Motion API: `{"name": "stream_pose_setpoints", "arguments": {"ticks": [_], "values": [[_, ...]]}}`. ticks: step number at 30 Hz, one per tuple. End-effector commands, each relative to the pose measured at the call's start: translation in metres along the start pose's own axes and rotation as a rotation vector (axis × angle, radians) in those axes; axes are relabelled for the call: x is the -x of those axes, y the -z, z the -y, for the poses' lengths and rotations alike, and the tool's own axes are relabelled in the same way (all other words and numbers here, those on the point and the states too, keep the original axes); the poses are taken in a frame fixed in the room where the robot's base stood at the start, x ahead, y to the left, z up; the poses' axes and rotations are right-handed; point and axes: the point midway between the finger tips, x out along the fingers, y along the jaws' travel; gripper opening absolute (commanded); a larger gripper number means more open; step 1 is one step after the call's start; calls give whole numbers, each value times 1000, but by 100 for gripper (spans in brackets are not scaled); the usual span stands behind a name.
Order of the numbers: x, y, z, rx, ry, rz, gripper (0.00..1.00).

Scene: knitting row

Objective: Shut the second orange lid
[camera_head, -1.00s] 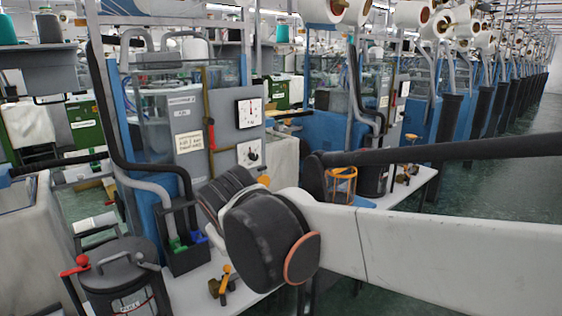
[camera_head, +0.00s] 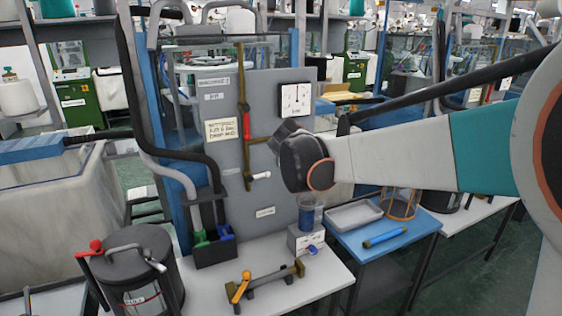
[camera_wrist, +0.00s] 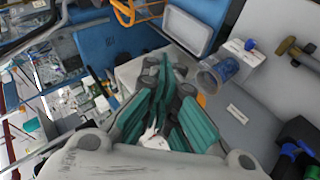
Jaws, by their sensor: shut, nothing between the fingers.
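I cannot make out an orange lid for certain in either view. A small orange piece (camera_wrist: 201,100) shows beside my fingers in the wrist view, partly hidden. A clear jar with blue contents (camera_head: 307,216) stands on a small white box by the grey panel; in the wrist view the jar (camera_wrist: 217,70) is right of my fingertips. My gripper (camera_wrist: 165,74) has teal fingers, shut and empty, apart from the jar in the picture. In the head view the gripper is hidden behind my arm.
A brass pipe piece with an orange lever (camera_head: 241,287) lies on the white bench. A black lidded pot (camera_head: 137,270) stands front left.

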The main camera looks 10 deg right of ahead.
Motion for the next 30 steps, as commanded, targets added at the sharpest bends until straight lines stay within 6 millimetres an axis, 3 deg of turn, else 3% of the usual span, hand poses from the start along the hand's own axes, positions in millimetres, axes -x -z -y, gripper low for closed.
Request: {"name": "stream_pose_setpoints", "arguments": {"ticks": [8, 14, 21, 30], "values": [[-17, 38, 9, 46, -86, -2, 0], [-36, 79, 24, 96, -190, -9, 0], [-61, 138, 64, 162, -367, -27, 0], [-79, 186, 130, 219, -590, -63, 0]]}}
